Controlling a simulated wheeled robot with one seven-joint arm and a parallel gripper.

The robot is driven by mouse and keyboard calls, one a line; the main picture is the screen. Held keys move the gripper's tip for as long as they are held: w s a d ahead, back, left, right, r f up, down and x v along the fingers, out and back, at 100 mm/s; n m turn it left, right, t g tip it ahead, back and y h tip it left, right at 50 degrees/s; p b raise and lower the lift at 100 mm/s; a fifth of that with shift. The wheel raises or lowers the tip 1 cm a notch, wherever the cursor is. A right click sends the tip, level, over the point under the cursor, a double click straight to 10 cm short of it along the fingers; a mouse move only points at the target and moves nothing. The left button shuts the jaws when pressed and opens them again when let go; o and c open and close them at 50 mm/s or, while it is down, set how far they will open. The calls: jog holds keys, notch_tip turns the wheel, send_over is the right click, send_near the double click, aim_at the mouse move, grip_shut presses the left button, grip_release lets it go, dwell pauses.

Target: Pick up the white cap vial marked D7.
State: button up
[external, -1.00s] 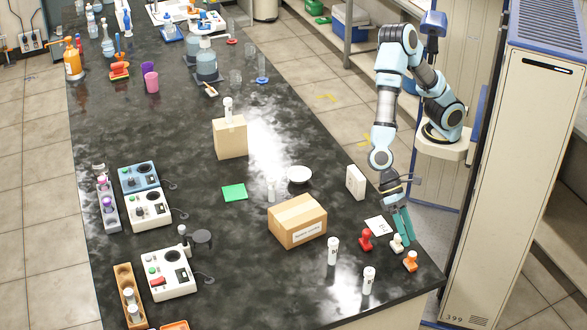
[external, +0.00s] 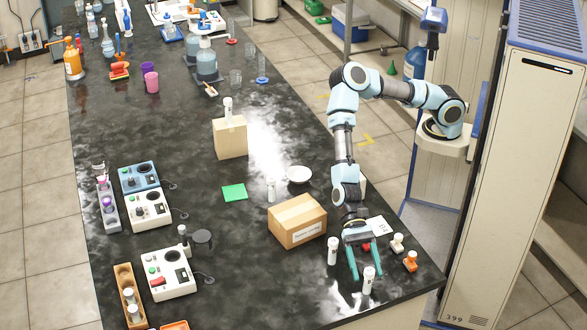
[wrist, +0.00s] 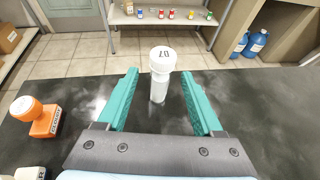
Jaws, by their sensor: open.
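The white cap vial marked D7 (wrist: 160,75) stands upright on the dark bench in the wrist view, its cap mark reading upside down. It lies between and just beyond the two teal fingers of my gripper (wrist: 161,92). In the external view that vial (external: 368,280) stands near the bench's front right edge. My gripper (external: 361,272) is open and low beside it, with nothing held. Whether a finger touches the vial cannot be told. A similar white-capped vial (external: 333,250) stands just left of my gripper; its mark is not readable here.
An orange stamp (external: 410,262) and a white stamp (external: 397,243) stand to the right of my gripper. A red stamp (external: 366,247) is partly hidden behind it. A cardboard box (external: 297,222) is to the left. The bench edge is close in front.

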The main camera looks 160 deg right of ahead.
aim_at(370, 283)
jog(key=p+x, duration=0.2)
jog(key=x, duration=0.3)
jog(key=shift+w+a+p, duration=0.15)
jog(key=shift+w+p, duration=0.1)
jog(key=shift+p, duration=0.1)
jog(key=shift+w+f, duration=0.2)
jog(key=shift+a, duration=0.1)
jog(key=shift+c, duration=0.2)
grip_shut()
